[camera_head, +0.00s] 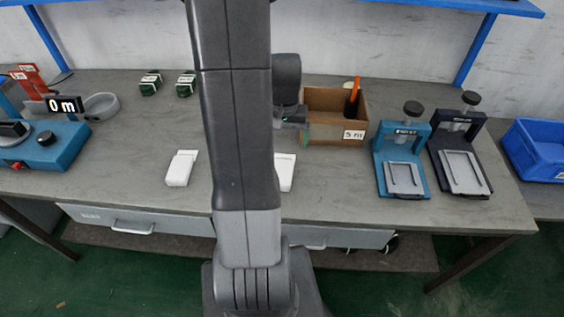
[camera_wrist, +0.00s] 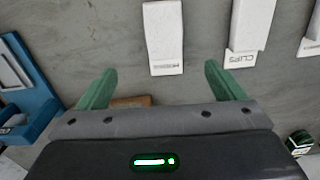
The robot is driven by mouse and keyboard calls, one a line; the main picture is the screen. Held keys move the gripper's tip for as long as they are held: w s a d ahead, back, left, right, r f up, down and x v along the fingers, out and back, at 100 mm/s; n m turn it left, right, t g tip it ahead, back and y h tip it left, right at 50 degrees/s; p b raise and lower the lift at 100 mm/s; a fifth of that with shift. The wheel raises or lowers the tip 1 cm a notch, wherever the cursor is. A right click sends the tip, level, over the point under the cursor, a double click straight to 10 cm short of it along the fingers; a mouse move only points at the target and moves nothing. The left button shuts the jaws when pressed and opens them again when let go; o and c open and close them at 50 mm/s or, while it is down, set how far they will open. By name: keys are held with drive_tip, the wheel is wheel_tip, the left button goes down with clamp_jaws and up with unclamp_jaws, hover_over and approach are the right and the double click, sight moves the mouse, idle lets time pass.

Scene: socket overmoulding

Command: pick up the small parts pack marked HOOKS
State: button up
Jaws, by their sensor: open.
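Three white packs show in the wrist view. The pack in the middle (camera_wrist: 163,32) lies ahead of and between my fingers; its small label is blurred and may read HOOKS. The pack to its right (camera_wrist: 248,25) is marked CLIPS. A third pack (camera_wrist: 312,35) is cut off at the right edge, its label unreadable. In the head view one white pack (camera_head: 180,168) lies left of my arm and another (camera_head: 285,171) shows partly at its right.
Two presses, teal (camera_head: 405,180) and dark (camera_head: 465,175), stand at the right. A blue device (camera_head: 55,145) is at the left. Two green-and-white items (camera_head: 150,83) lie at the back.

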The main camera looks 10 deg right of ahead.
hover_over(284, 171)
wheel_tip(284, 171, down, 8)
drive_tip(key=shift+f, duration=0.2)
drive_tip(key=shift+w+a+f+p, duration=0.1)
drive_tip(key=shift+a+f+p, duration=0.15)
drive_tip(key=shift+f, duration=0.7)
drive_tip(key=shift+a+f+p, duration=0.1)
drive_tip(key=shift+f+p, duration=0.15)
drive_tip(key=shift+f, duration=1.45)
drive_tip(key=c, duration=1.1)
